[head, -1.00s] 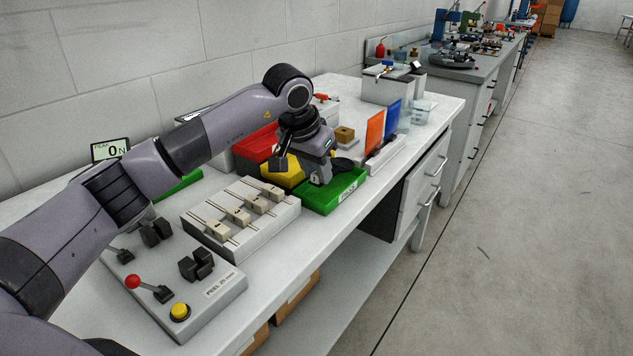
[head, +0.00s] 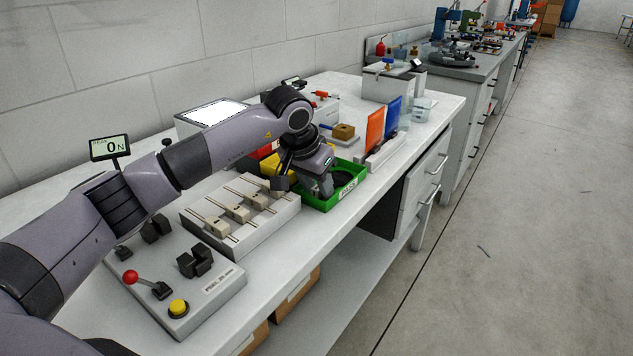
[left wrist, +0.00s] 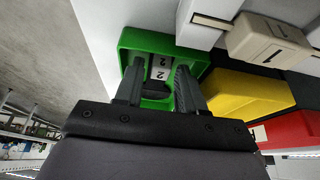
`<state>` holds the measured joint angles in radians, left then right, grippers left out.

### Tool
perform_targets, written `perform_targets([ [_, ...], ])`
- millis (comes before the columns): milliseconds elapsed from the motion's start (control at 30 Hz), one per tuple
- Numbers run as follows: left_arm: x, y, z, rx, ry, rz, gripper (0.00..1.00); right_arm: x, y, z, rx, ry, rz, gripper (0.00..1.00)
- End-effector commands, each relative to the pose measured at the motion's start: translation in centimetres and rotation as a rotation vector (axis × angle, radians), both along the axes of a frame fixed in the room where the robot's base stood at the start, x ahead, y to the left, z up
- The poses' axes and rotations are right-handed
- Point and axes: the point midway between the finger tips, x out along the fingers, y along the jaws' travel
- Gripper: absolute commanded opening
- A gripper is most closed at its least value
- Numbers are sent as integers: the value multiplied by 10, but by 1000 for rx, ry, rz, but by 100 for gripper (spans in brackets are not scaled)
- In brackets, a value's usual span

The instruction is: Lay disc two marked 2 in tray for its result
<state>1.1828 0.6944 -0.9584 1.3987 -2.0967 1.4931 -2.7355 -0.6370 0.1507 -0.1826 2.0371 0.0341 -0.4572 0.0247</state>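The green tray (head: 357,189) stands near the bench's front edge, with a white label on its front wall. A dark disc (head: 344,178) is inside it, low and beside my left gripper (head: 326,190). The fingers stand apart, with a narrow gap beside the white piece. Contact under the disc is hidden. My right gripper is not in view.
A yellow tray (left wrist: 238,92) and a red tray (left wrist: 290,131) stand beside the green one. A white slotted fixture (head: 247,237) with several beige blocks is left of it. Orange (head: 375,131) and blue (head: 393,117) panels stand to the right.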

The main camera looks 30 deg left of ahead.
Motion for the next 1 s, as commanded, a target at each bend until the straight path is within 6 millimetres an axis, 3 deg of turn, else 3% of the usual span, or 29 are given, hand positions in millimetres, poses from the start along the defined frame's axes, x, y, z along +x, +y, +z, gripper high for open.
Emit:
perform_targets([
  [433, 0, 0, 10, -1, -3, 0, 54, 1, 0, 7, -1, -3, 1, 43],
  [1000, -39, 5, 111, 0, -3, 0, 54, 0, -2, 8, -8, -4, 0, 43],
])
